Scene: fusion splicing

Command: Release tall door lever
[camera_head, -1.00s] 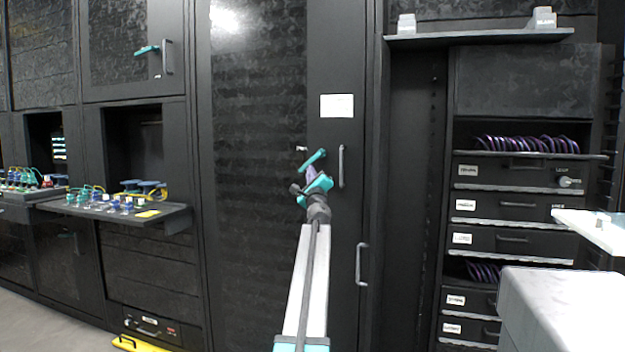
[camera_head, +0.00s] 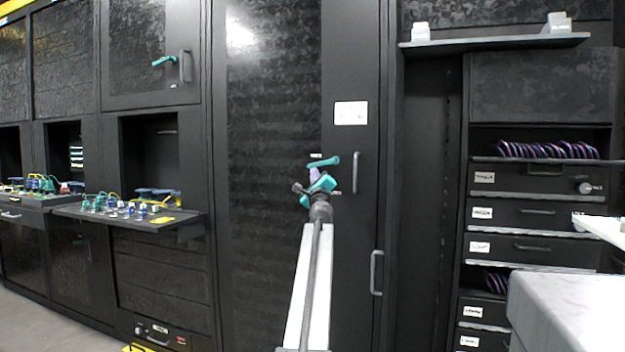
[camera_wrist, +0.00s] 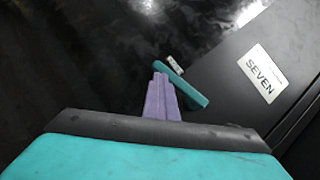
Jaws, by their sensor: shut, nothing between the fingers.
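The tall door (camera_head: 270,200) is black and shut, at the middle of the head view. Its teal lever (camera_head: 323,161) sits left of the grey handle (camera_head: 355,172), slightly tilted with its right end higher. My gripper (camera_head: 314,173) is in front of the door, right at the lever in the picture. In the wrist view the purple fingers (camera_wrist: 162,97) are shut and empty, with their tips close beside the teal lever (camera_wrist: 182,82). I cannot tell whether they touch it. Part of the lever is hidden behind the gripper in the head view.
A white label (camera_head: 350,113) is on the door above the lever; it reads SEVEN in the wrist view (camera_wrist: 261,74). A shelf with connectors (camera_head: 130,213) juts out at left. Drawers (camera_head: 535,180) and a grey block (camera_head: 565,310) stand at right.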

